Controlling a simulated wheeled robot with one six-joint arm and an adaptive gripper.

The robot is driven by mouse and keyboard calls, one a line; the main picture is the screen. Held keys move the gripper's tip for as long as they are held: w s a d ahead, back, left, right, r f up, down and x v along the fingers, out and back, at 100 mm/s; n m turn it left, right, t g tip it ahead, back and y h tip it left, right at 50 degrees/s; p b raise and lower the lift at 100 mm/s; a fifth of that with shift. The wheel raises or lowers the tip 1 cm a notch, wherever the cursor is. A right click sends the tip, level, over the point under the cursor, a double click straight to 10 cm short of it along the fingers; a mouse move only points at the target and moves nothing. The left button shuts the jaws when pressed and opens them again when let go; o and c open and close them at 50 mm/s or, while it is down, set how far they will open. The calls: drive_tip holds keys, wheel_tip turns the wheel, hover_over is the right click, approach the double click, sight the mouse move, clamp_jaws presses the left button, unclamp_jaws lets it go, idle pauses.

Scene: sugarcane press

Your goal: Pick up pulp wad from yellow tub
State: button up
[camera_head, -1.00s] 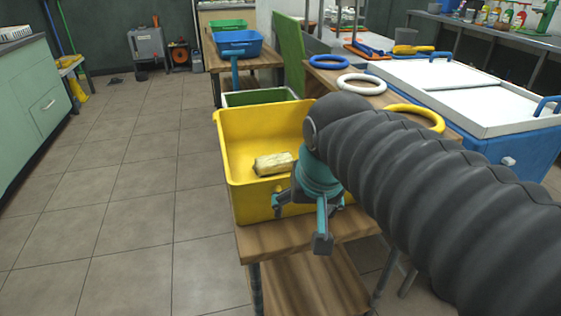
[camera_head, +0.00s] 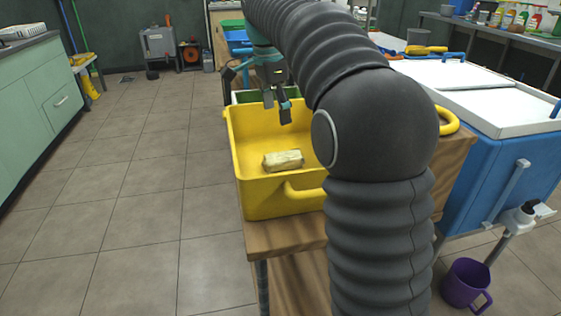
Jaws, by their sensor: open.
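The pulp wad (camera_head: 284,160) is a pale yellowish block lying inside the yellow tub (camera_head: 252,192). The tub sits on a wooden bench, and my arm hides its right part. My gripper (camera_head: 278,113) is open and empty. In the picture it appears above the wad, near the tub's far rim, with its fingers pointing down. It is apart from the wad. How far its fingertips are from the rim is hard to tell.
A green bin (camera_head: 241,97) and a blue tub (camera_head: 236,38) stand behind the yellow tub. A blue cooler (camera_head: 484,165) with a white lid is on the right, with a purple mug (camera_head: 466,284) below. The tiled floor on the left is clear.

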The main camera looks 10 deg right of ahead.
drive_tip(key=b, duration=0.2)
hover_over(283, 156)
drive_tip(key=f, duration=0.8)
drive_tip(key=shift+a, duration=0.4)
drive_tip(key=shift+d+f, duration=0.2)
drive_tip(key=shift+f, duration=1.25)
drive_tip(key=shift+d+f, duration=0.2)
drive_tip(key=shift+f, duration=1.2)
drive_tip(key=shift+f, duration=0.25)
drive_tip(key=c, duration=1.2)
